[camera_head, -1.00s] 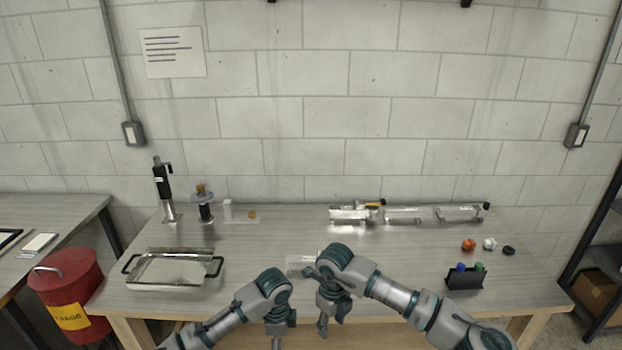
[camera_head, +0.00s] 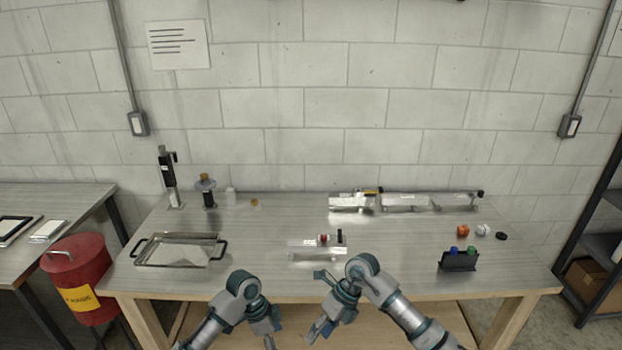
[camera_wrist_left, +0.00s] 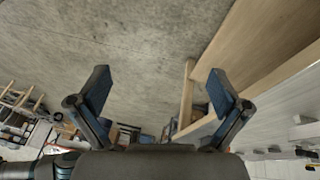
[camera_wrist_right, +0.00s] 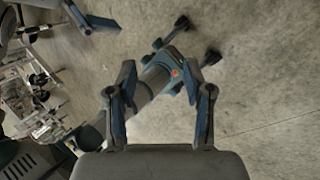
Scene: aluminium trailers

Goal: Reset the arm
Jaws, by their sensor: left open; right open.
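My right gripper (camera_head: 318,303) is in the head view at the table's front edge, right of the middle. Its fingers are spread and empty; the right wrist view also shows them apart (camera_wrist_right: 166,85) over bare floor and one of my own limbs. My left gripper (camera_head: 268,332) is lower and further left, in front of the table edge, partly cut off by the frame. In the left wrist view its fingers (camera_wrist_left: 158,82) are wide apart with only floor and table framing between them. Neither gripper touches an object.
A small aluminium trailer (camera_head: 312,249) with red and black pieces sits just behind my grippers. More trailers (camera_head: 430,204) line the table's back. A metal tray (camera_head: 178,252) is left, a dark holder (camera_head: 458,263) right, a red bin (camera_head: 80,283) beside the table (camera_head: 250,220).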

